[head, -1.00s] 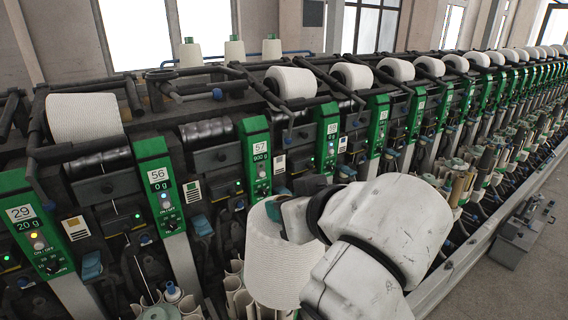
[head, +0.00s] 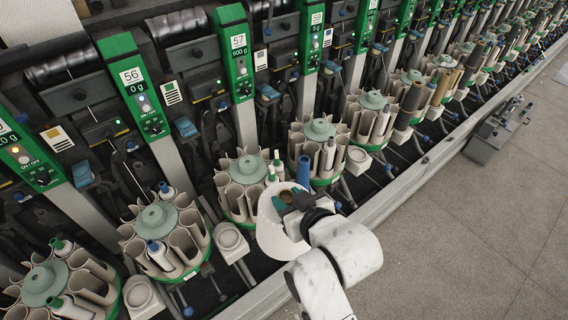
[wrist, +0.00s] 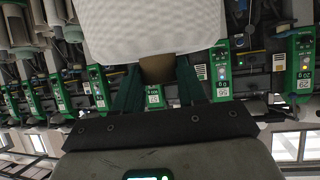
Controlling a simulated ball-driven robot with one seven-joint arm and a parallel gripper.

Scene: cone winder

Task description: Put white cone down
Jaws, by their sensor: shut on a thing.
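The white cone (head: 270,232) is held in my gripper (head: 291,203) in the head view, tilted, in front of the carousel of the unit marked 57. Its lower part is partly covered by my arm. In the wrist view the cone (wrist: 150,28) fills the top middle, with its end between the two dark green fingers of my gripper (wrist: 158,72). The fingers are shut on that end. I cannot tell whether the cone touches the machine; it appears held in the air.
Round carousels with beige pockets (head: 158,218) line the machine's front, several holding bobbins. A blue tube (head: 303,170) stands close behind my gripper. A grey rail (head: 375,208) edges the machine. A grey box (head: 497,130) sits on the otherwise clear floor (head: 450,235) at right.

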